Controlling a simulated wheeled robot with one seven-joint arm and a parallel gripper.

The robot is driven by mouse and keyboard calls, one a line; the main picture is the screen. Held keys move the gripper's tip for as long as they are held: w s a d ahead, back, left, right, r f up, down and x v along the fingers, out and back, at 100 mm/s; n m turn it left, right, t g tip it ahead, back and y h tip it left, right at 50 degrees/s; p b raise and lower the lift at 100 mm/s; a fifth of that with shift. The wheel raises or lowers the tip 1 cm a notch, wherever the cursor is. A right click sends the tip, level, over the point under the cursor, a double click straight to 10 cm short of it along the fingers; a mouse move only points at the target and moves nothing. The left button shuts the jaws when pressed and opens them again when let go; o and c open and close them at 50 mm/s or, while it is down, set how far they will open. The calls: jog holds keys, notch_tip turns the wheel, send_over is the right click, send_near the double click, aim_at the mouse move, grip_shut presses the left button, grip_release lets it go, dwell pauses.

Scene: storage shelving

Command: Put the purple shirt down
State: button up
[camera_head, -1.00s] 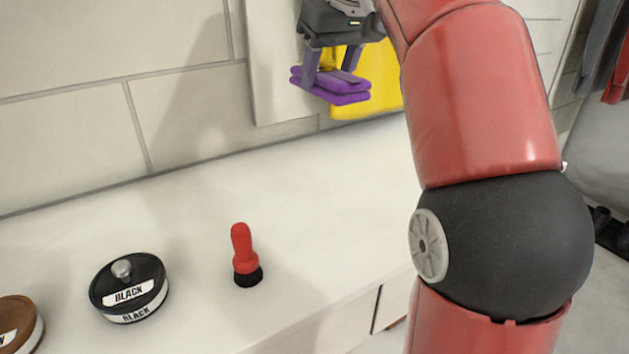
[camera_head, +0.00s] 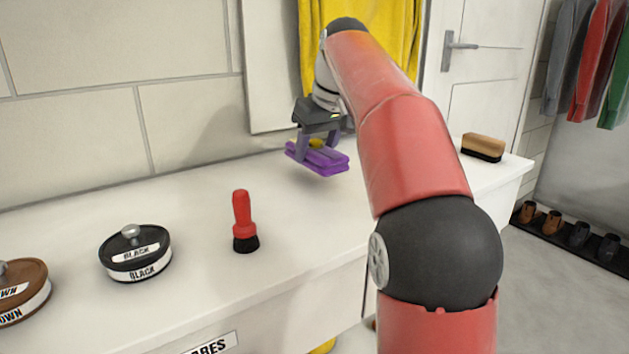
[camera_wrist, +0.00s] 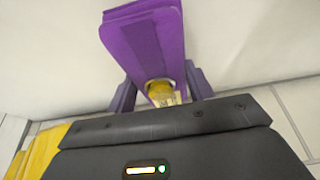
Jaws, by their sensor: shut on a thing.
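The folded purple shirt (camera_head: 318,158) is held in my gripper (camera_head: 320,150), near the back of the white countertop. My gripper points down, with one finger at each side of the shirt. The shirt looks to be at or a little above the counter; I cannot tell if it touches. In the wrist view the purple shirt (camera_wrist: 146,45) stretches away from between the two purple-grey fingers (camera_wrist: 160,95). A small yellow part shows at its near end.
A red brush (camera_head: 243,222), a black tin (camera_head: 136,254) and a brown tin (camera_head: 22,290) stand on the white counter (camera_head: 200,285) to the left. A wooden brush (camera_head: 483,147) lies at the right end. Yellow cloth (camera_head: 375,50) hangs behind my arm.

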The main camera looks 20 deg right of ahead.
aim_at(316, 183)
notch_tip(316, 183, down, 4)
jog(key=b, duration=0.4)
jog(key=shift+f, duration=0.2)
jog(key=shift+r, duration=0.15)
jog(key=o, duration=1)
